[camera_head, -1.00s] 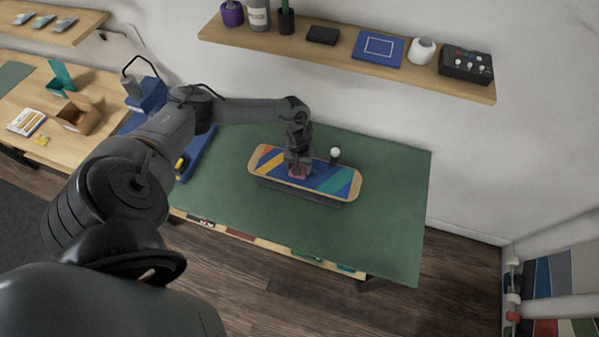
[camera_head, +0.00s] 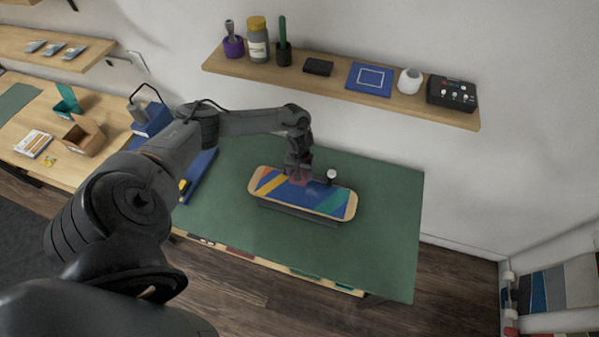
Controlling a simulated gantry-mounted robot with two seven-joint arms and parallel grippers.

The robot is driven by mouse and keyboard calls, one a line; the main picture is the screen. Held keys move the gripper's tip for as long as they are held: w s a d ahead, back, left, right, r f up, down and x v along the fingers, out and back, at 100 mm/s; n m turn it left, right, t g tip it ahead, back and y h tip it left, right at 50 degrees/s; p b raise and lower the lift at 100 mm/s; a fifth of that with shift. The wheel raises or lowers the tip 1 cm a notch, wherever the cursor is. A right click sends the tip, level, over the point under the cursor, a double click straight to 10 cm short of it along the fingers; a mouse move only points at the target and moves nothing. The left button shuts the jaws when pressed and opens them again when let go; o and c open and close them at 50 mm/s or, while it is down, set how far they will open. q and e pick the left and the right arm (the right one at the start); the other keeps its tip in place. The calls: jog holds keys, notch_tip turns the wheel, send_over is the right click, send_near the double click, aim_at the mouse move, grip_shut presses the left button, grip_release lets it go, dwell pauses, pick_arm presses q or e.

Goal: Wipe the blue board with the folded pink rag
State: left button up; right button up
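The blue board (camera_head: 298,193) is a long deck with rounded ends and orange, yellow and teal stripes. It lies on a low dark stand on the green bench mat. My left gripper (camera_head: 299,176) points down at the board's back long edge, left of its middle. The pink rag (camera_head: 300,180) shows as a small patch under the fingertips and appears held between them. It is at the board's back edge; I cannot tell whether it touches the surface. Most of the rag is hidden by the gripper. My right gripper is out of view.
A white-topped dark knob (camera_head: 332,175) stands just behind the board, right of the gripper. A wall shelf (camera_head: 300,80) with pots and boxes hangs above. A blue tray (camera_head: 200,170) lies left. The green mat (camera_head: 385,220) is clear to the right.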

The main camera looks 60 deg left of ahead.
pick_arm(q)
jog(key=shift+r+p, duration=1.35)
jog(key=shift+r, duration=0.05)
jog(key=shift+f, duration=0.1)
